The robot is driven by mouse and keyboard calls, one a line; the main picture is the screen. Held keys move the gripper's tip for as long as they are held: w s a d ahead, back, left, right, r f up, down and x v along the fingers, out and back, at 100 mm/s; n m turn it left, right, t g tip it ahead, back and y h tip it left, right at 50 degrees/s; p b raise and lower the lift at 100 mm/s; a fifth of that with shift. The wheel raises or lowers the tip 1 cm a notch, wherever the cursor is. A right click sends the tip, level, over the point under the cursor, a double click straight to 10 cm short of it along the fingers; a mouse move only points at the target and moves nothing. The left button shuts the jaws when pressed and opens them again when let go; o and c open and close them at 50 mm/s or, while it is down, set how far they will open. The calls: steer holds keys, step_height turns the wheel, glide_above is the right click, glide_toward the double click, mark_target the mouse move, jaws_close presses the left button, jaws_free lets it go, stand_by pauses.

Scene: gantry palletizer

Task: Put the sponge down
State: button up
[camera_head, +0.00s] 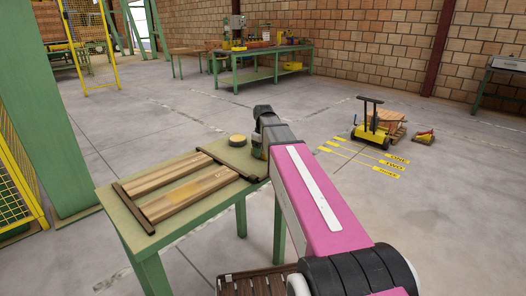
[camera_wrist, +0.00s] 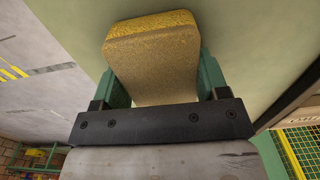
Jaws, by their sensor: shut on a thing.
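A yellow sponge (camera_wrist: 155,55) fills the space between the green fingers of my gripper (camera_wrist: 158,75) in the wrist view. The gripper is shut on it from both sides. In the head view my gripper (camera_head: 260,145) is at the right end of a green table (camera_head: 148,238), near the table top; the sponge is mostly hidden there by my arm. I cannot tell whether the sponge touches the table top.
Wooden planks (camera_head: 180,185) lie between dark strips on the table. A round yellowish item (camera_head: 238,140) sits near its back edge. A green workbench (camera_head: 262,62) stands far back. A yellow cart (camera_head: 372,132) stands right on open floor. A green post (camera_head: 45,100) rises at left.

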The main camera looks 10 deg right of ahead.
steer(key=o, duration=0.9)
steer(key=shift+f, duration=0.1)
step_height(320, 180, up, 12)
steer(key=shift+r, duration=0.15)
